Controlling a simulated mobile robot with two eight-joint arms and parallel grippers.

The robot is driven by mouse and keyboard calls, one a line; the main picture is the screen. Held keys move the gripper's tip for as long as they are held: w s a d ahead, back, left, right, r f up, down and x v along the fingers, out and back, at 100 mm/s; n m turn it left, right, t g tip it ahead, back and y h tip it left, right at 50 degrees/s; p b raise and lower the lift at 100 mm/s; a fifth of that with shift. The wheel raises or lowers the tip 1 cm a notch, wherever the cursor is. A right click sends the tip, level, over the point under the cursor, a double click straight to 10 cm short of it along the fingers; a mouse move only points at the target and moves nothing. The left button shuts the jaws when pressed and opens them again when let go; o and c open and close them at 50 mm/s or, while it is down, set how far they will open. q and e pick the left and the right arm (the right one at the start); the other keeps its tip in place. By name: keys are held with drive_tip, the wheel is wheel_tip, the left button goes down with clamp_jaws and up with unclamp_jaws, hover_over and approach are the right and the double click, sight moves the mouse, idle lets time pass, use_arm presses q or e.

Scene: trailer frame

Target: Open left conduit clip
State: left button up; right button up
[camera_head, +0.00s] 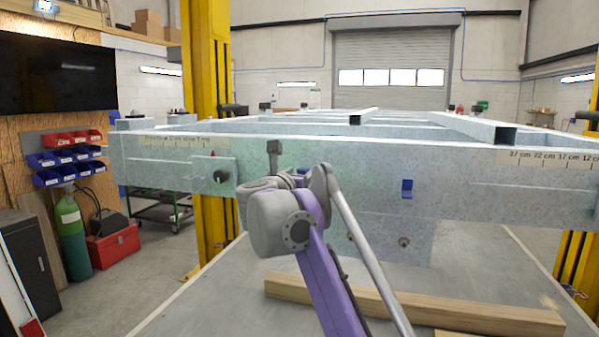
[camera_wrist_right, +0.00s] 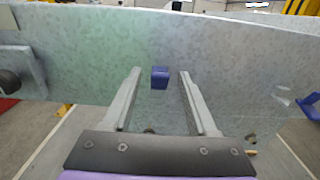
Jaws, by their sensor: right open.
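A small blue conduit clip (camera_wrist_right: 160,77) sits on the galvanized face of the frame beam in the right wrist view. My right gripper (camera_wrist_right: 160,72) is open, with one finger to each side of this clip and nothing held. I cannot tell whether the fingers touch the beam, nor whether the clip is open. A second blue clip (camera_wrist_right: 308,104) shows at the right edge of that view. My left gripper is not in view.
The trailer frame beam (camera_head: 470,190) spans the head view. A plate with a dark knob (camera_head: 219,176) is on its left part. Wooden beams (camera_head: 420,305) lie below in front. A yellow post (camera_head: 207,90) stands at left. The beam face around the visible clip is clear.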

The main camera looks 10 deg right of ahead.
drive_tip(key=shift+s, duration=0.1)
drive_tip(key=shift+c, duration=0.6)
clamp_jaws()
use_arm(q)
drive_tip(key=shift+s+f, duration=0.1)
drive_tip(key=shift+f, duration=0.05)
use_arm(e)
drive_tip(key=shift+f, duration=0.1)
